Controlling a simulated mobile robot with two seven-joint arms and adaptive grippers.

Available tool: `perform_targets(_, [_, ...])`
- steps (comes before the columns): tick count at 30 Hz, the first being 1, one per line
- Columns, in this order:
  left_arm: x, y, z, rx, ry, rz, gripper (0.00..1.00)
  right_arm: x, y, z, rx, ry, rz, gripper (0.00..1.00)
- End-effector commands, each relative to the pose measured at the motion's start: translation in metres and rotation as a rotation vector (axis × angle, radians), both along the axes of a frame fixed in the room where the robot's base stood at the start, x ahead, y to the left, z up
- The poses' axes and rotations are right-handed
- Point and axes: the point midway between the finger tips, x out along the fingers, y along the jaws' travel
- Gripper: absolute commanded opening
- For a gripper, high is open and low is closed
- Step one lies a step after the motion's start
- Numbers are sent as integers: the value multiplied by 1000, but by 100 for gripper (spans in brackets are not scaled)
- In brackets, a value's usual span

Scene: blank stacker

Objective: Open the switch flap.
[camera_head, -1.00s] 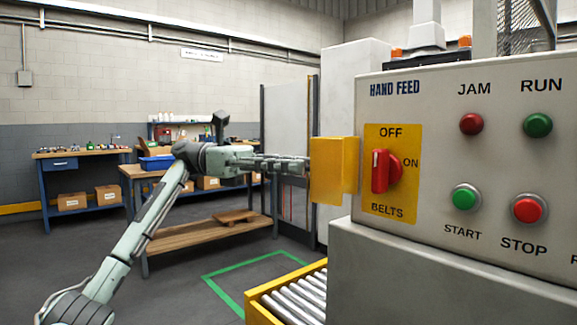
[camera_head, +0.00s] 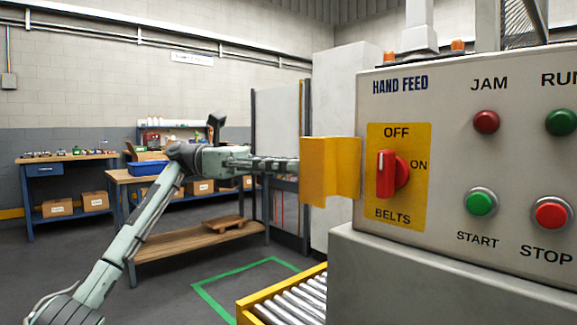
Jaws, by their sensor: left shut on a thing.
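The yellow switch flap (camera_head: 331,170) stands swung out to the left of the yellow switch plate (camera_head: 406,214) on the grey HAND FEED panel. The red rotary switch (camera_head: 390,174) is uncovered, with OFF above it, ON to its right and BELTS below. My left gripper (camera_head: 296,166) reaches in from the left and is shut on the flap at its outer left edge. Its fingertips are partly hidden by the flap. My right gripper is not in view.
The panel also bears a red JAM lamp (camera_head: 486,122), a green START button (camera_head: 481,202) and a red STOP button (camera_head: 551,213). A yellow-edged roller conveyor (camera_head: 300,300) lies below the flap. A workbench (camera_head: 190,240) stands behind my left arm.

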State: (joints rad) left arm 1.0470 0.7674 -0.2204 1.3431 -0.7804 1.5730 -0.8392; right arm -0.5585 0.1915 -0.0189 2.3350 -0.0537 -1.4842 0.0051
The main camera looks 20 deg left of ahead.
Motion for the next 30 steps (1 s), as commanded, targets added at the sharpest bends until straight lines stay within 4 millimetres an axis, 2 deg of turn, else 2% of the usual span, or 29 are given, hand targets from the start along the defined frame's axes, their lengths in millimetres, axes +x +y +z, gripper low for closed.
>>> perform_targets(7, [3,0,0,-1,2,9,0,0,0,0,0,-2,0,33])
perform_targets(8, [3,0,0,-1,2,9,25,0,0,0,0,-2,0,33])
perform_targets(12, [2,0,0,-1,1,7,42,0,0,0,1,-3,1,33])
perform_targets(23, [1,5,0,-1,1,4,42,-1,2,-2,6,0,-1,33])
perform_targets(26, [2,17,0,-1,1,6,42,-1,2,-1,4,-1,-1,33])
perform_targets(30, [2,45,1,-2,2,8,42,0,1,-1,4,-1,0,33])
